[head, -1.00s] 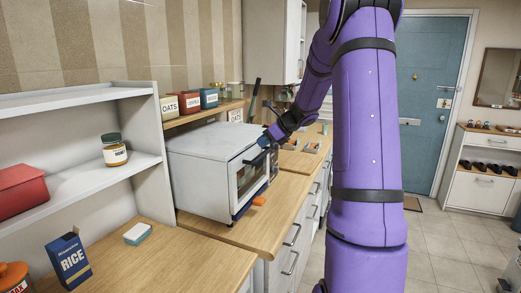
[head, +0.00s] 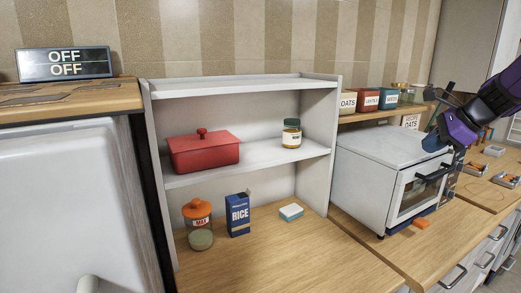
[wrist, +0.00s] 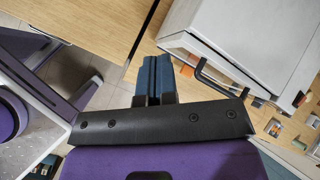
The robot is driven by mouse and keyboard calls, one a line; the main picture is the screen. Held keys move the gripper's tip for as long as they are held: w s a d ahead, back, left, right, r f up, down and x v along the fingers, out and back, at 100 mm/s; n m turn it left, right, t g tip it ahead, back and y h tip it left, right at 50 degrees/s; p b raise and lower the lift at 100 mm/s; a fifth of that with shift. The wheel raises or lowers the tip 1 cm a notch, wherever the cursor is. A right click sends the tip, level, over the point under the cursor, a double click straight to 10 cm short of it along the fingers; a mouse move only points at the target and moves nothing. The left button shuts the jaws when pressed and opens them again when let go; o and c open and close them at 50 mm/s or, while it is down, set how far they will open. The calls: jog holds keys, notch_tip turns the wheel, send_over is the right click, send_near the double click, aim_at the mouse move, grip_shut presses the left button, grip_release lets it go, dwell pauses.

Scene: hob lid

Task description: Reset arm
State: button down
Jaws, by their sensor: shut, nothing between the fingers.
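My gripper shows in the wrist view (wrist: 153,78) with its two blue fingers pressed together and nothing between them. In the head view, my purple arm comes in from the right edge, and the gripper (head: 433,143) is in front of the white toaster oven (head: 390,165), close to its door side. Whether it touches the oven cannot be told. In the wrist view the oven (wrist: 240,45) and its dark handle (wrist: 212,78) lie to the right of the fingers, with the wooden counter beneath.
A shelf unit (head: 240,79) holds a red lidded pot (head: 203,153) and a jar (head: 291,134). On the counter below stand an orange-lidded jar (head: 198,219), a rice box (head: 238,214) and a sponge (head: 291,212). An orange object (head: 421,223) lies before the oven.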

jog(key=s+a+r+n+g+h, duration=0.2)
jog(key=s+a+r+n+h, duration=0.1)
jog(key=s+a+n, duration=1.4)
jog(key=s+f+n+h, duration=0.1)
jog(key=s+f+n, duration=0.1)
jog(key=s+n, duration=0.3)
jog(key=s, duration=0.3)
jog(key=shift+s+d+n, duration=0.15)
jog(key=shift+s+n, duration=0.15)
jog(key=shift+s, duration=0.05)
jog(key=shift+f, duration=0.1)
